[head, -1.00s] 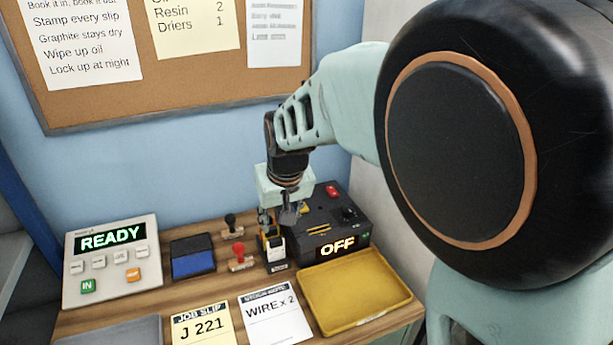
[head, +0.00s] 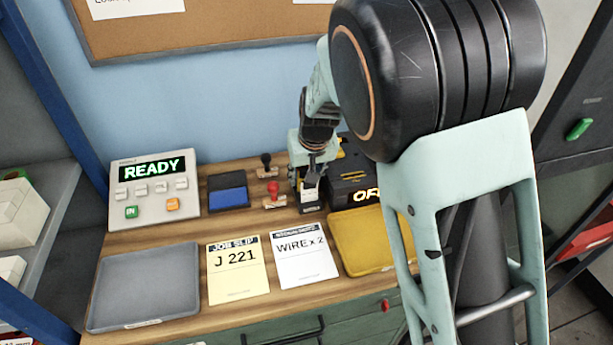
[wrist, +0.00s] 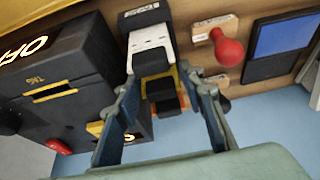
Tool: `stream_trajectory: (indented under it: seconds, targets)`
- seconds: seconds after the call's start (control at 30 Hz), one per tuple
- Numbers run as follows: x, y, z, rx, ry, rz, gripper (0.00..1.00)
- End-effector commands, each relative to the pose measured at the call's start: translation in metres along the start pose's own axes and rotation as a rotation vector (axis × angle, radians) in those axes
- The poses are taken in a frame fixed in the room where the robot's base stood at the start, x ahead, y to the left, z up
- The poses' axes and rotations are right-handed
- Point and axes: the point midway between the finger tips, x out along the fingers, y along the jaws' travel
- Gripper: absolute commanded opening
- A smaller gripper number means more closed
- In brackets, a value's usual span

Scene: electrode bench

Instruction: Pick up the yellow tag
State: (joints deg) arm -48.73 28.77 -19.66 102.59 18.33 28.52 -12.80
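My gripper (wrist: 168,88) is open, with one finger on each side of a small dark holder (wrist: 150,40) with a white front. A thin yellow edge (wrist: 184,80) shows on this holder between the fingers in the wrist view; it may be the yellow tag, but most of it is hidden. Neither finger is clearly touching it. In the head view my gripper (head: 311,178) is just above the holder (head: 309,197), and the tag cannot be made out there.
A black box (head: 357,177) reading OFF, with a slot marked TAG (wrist: 50,92), stands close beside the holder. A red-knobbed stamp (head: 273,194) is on its other side. A yellow tray (head: 362,240), paper slips (head: 237,270) and a grey tray (head: 145,285) lie in front.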

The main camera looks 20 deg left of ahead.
Motion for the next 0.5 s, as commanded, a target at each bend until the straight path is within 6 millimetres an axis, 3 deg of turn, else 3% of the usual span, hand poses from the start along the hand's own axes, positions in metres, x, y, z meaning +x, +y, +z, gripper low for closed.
stream_trajectory:
  seconds: [0.37,0.5]
  targets:
    - [0.0103,0.0001,0.0003,0.000,0.000,0.000,0.36]
    - [0.0102,0.0001,0.0003,0.000,0.000,0.000,0.21]
